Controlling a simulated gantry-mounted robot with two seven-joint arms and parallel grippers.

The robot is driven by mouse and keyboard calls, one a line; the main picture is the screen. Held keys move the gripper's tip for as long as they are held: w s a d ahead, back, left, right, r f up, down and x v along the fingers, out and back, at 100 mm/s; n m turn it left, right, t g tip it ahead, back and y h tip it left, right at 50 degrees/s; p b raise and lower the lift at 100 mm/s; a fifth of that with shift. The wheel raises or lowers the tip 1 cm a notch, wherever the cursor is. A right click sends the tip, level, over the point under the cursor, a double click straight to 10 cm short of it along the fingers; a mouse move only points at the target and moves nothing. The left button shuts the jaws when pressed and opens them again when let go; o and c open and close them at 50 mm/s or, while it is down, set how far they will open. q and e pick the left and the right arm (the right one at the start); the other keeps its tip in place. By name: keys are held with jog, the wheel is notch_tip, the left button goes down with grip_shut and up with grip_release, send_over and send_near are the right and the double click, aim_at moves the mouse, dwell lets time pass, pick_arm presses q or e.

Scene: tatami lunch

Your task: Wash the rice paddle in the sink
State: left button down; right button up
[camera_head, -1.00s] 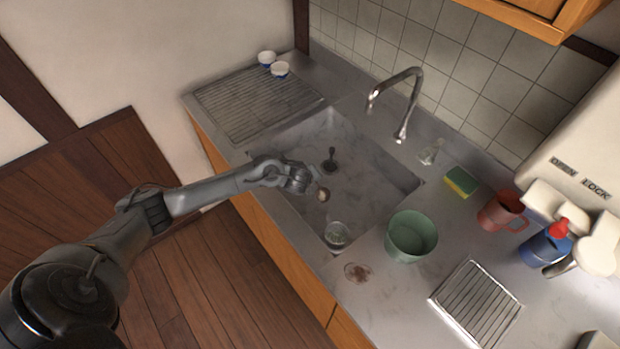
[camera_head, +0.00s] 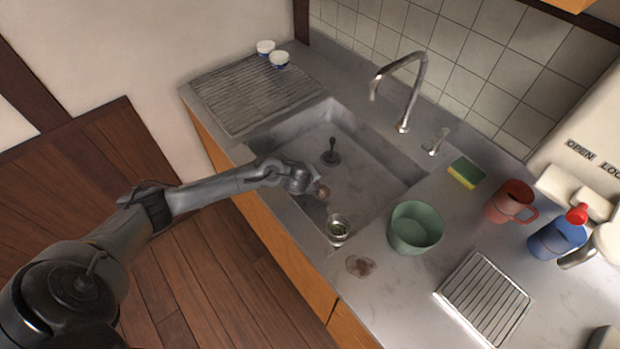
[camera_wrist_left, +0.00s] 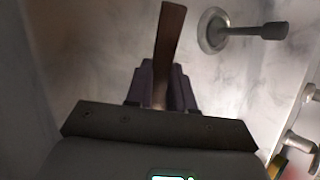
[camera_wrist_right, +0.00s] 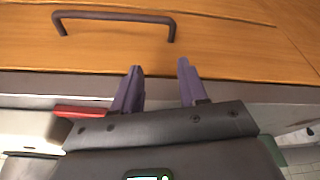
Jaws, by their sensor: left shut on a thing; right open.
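My left gripper (camera_head: 312,187) is over the near side of the steel sink (camera_head: 375,178). It is shut on a brown wooden piece that looks like the rice paddle (camera_head: 322,193). In the left wrist view a narrow brown strip of the paddle (camera_wrist_left: 168,40) sticks out from between the purple fingers (camera_wrist_left: 162,88); the rest is hidden. No water shows from the curved tap (camera_head: 412,62). My right gripper (camera_wrist_right: 160,82) is open and empty in the right wrist view, in front of a wooden drawer front. It is out of the head view.
A dark drain plug (camera_head: 331,152) stands in the sink, and a glass (camera_head: 338,228) is at its near right. A brown stain (camera_head: 360,266) lies nearby.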

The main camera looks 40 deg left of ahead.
pick_arm(q)
jog(key=shift+a, duration=0.2)
dwell(0.5)
jog(key=shift+a, duration=0.35)
jog(key=shift+r, duration=0.15)
notch_tip(320, 180, up, 4)
jog(key=p, duration=0.4)
jog(key=shift+f, duration=0.2)
notch_tip(320, 180, up, 11)
jog(key=p, duration=1)
jog(key=shift+f, duration=0.15)
dwell(1.1)
jog(key=shift+r+p, duration=2.45)
jog(key=shift+p, duration=0.1)
